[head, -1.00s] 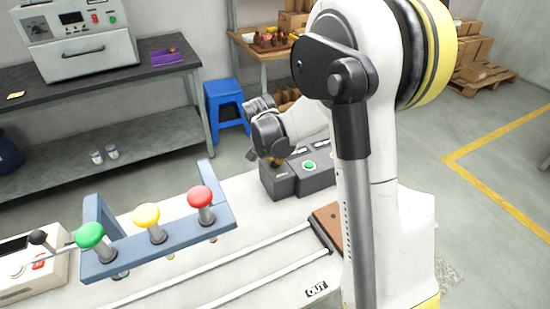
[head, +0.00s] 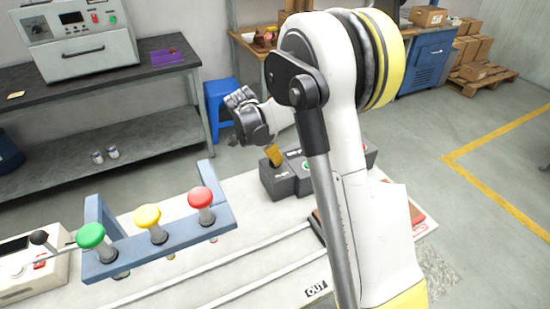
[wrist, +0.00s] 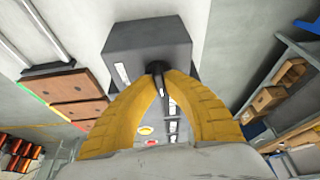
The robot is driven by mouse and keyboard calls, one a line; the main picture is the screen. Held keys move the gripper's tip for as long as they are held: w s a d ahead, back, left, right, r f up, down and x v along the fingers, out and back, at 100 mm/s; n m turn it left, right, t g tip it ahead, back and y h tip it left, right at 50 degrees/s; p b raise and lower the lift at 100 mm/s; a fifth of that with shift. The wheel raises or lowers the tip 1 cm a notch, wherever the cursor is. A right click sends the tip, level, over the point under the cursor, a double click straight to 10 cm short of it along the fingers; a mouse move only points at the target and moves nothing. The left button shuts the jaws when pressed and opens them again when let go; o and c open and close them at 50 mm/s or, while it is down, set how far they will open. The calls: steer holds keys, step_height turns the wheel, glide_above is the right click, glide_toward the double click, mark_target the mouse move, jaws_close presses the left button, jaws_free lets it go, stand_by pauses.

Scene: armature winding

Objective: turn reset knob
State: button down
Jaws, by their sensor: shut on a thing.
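A dark grey control box (head: 283,185) stands on the white bench, partly behind my arm in the head view. It fills the upper middle of the wrist view (wrist: 145,40). My gripper (wrist: 157,76) has yellow fingers that meet at their tips around a small black knob (wrist: 155,67) on the box's labelled face. The fingers are shut on this knob. In the head view my gripper (head: 273,157) reaches down at a tilt to the top of the box, and the knob is hidden there. Red and yellow buttons (wrist: 147,131) show between the fingers.
A blue rack (head: 175,235) with green, yellow and red plungers stands front left of the box. Rails (head: 240,270) run along the bench. Brown plates (wrist: 80,105) lie beside the box. A blue stool (head: 220,95) stands behind.

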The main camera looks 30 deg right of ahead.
stand_by(0.4)
steer(key=c, duration=1.5)
jaws_free()
steer(key=v, duration=1.2)
steer(key=shift+r, duration=0.1)
steer(key=s+a+r+n+t+y, duration=0.1)
steer(key=s+a+r+n, duration=0.1)
steer(key=s+r+n, duration=0.3)
steer(key=s+a+r+n+t+y, duration=0.1)
steer(key=s+n+t, duration=0.15)
steer(key=s, duration=0.45)
steer(key=s+a+n+t+y, duration=0.1)
steer(key=s+n, duration=0.2)
steer(key=s, duration=0.1)
steer(key=s+a+f+n+t, duration=0.1)
steer(key=s+a+n, duration=0.1)
steer(key=s+n, duration=0.1)
steer(key=s+a+f+n+t+y, duration=0.1)
steer(key=s+n, duration=0.2)
steer(key=s, duration=0.2)
steer(key=shift+s+a+f+n+y, duration=0.15)
steer(key=shift+a+f+n+y, duration=0.1)
steer(key=shift+a+y, duration=0.1)
